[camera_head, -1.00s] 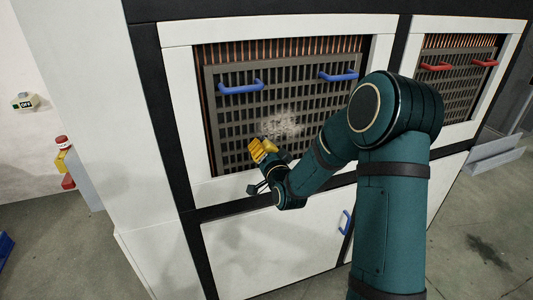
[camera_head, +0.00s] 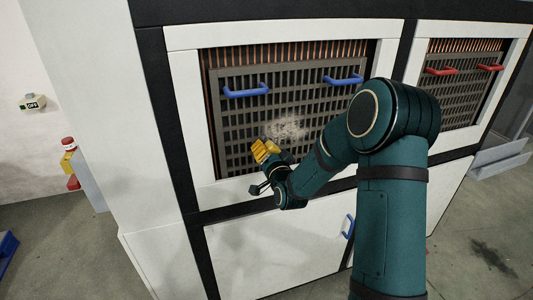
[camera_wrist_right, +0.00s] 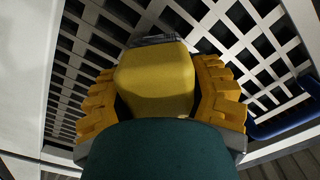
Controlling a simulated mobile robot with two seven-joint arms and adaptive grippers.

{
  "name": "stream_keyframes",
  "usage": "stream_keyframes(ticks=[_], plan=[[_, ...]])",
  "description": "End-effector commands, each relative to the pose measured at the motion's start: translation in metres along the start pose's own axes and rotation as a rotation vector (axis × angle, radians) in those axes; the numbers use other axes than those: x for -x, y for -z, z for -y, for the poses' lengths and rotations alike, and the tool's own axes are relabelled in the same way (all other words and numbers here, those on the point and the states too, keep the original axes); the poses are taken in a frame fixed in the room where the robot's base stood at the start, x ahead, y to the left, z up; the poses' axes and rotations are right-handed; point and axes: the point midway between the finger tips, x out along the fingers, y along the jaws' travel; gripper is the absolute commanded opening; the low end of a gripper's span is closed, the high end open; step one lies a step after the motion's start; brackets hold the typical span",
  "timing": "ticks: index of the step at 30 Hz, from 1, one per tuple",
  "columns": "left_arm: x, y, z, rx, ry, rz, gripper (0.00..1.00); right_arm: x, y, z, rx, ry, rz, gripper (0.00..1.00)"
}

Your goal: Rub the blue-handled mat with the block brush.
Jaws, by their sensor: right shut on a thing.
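The blue-handled mat is a dark slotted grid panel (camera_head: 235,135) set upright in a white-framed opening, with two blue handles near its top. A pale dusty patch (camera_head: 287,129) shows on its lower middle. My right gripper (camera_head: 264,152) is at the mat's lower part, just below and left of the patch. Its orange-yellow fingers are shut on the block brush, a yellow block (camera_wrist_right: 155,80) between them in the wrist view. The grid lies close behind the brush; I cannot tell whether its bristles touch. A blue handle (camera_wrist_right: 290,122) shows at the wrist view's right. My left gripper is out of view.
A similar panel with red handles (camera_head: 457,70) is in the opening to the right. A blue door handle (camera_head: 348,226) is on the lower cabinet. Bottles (camera_head: 69,160) stand at the left, and a small box marked OFF (camera_head: 32,103) is on the wall. The floor is open at left and right.

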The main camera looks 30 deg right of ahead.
Motion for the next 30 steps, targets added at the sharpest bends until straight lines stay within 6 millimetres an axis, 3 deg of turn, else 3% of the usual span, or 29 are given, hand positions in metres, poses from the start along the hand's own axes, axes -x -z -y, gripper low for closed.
stream_keyframes(ticks=[30], plan=[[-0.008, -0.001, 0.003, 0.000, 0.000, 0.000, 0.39, -0.019, 0.000, 0.000, 0.000, 0.001, -0.001, 0.25]])
